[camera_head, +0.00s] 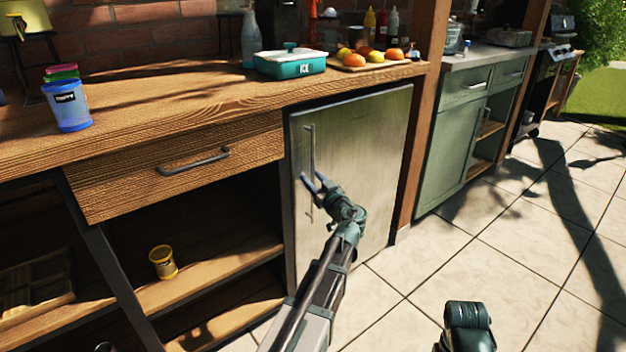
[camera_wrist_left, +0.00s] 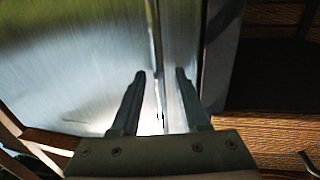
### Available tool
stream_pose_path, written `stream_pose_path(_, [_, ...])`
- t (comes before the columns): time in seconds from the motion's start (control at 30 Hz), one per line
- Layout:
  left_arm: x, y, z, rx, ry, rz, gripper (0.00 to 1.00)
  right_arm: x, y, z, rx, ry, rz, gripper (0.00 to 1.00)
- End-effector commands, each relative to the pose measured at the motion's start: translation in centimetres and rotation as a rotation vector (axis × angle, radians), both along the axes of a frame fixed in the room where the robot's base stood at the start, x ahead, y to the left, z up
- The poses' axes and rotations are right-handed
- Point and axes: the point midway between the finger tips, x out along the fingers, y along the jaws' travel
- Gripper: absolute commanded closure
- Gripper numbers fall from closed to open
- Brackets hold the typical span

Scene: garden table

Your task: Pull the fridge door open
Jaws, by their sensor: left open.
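The fridge door (camera_head: 370,150) is a brushed metal panel under the counter and looks shut. Its handle (camera_head: 310,140) is a thin vertical bar near the door's left edge. My left gripper (camera_head: 312,182) is open at the handle's lower part. In the left wrist view the door (camera_wrist_left: 80,60) fills the upper left. The handle bar (camera_wrist_left: 155,45) runs down toward the gap between the two fingers of my left gripper (camera_wrist_left: 160,75). I cannot tell whether either finger touches it. My right gripper is not in view; only a part of my right arm shows at the bottom.
A wooden drawer (camera_head: 190,165) with a dark handle and open shelves stand left of the fridge. A wooden post (camera_head: 417,120) stands right of the door. The tiled floor (camera_head: 500,240) ahead is clear.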

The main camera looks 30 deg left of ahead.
Motion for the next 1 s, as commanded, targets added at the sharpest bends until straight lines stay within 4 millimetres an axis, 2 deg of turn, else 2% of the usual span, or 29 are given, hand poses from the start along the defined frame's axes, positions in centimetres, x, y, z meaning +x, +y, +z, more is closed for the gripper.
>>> stream_pose_path(0.17, [-0.02,-0.01,0.0,0.0,0.0,0.0,0.55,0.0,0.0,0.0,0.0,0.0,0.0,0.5])
stream_pose_path(0.4, [-0.03,-0.01,0.0,0.0,0.0,0.0,0.99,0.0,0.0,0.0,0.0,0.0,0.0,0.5])
stream_pose_path(1.0, [-0.04,-0.04,0.0,0.0,0.0,0.0,1.0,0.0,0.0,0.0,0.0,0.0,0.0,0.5])
